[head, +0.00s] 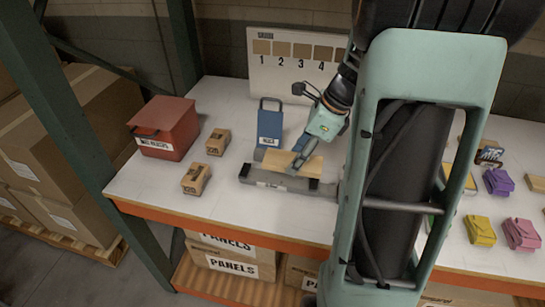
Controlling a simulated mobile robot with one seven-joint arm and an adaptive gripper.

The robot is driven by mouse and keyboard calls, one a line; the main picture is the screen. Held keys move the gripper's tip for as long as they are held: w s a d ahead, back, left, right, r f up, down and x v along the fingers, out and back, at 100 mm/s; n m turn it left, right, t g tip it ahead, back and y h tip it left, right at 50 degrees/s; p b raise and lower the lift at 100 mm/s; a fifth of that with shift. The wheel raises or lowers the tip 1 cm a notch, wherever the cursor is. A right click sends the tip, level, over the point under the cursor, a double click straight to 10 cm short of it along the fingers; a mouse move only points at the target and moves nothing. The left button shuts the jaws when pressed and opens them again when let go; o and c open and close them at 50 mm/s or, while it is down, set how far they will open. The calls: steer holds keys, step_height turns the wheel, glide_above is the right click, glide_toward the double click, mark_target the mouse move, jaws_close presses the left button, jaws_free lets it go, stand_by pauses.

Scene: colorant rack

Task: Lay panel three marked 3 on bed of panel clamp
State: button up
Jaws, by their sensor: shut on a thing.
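A flat tan panel (312,166) is in my gripper (297,163), which is shut on it. No number can be read on the panel from here. The grey panel clamp (258,182) lies on the white table in front, a long low bar with dark blocks near its ends. The panel is at the clamp's back side, over or against it. I cannot tell whether it touches the bed. My gripper comes down from the upper right, and its fingers partly cover the panel.
A white board (258,80) with tan swatches numbered from 1 stands behind. A blue handled holder (270,122) is just behind the clamp. A red bin (165,125) and small cardboard boxes (196,179) are left. Coloured packets (480,230) lie right, beyond my arm.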

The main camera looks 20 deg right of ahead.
glide_above(276, 178)
steer(key=s+d, duration=0.1)
steer(key=f, duration=0.5)
steer(key=shift+d+f, duration=0.2)
steer(key=shift+f, duration=0.1)
steer(key=shift+w+f, duration=0.2)
steer(key=shift+f, duration=1.55)
steer(key=shift+f, duration=0.1)
steer(key=o, duration=1.3)
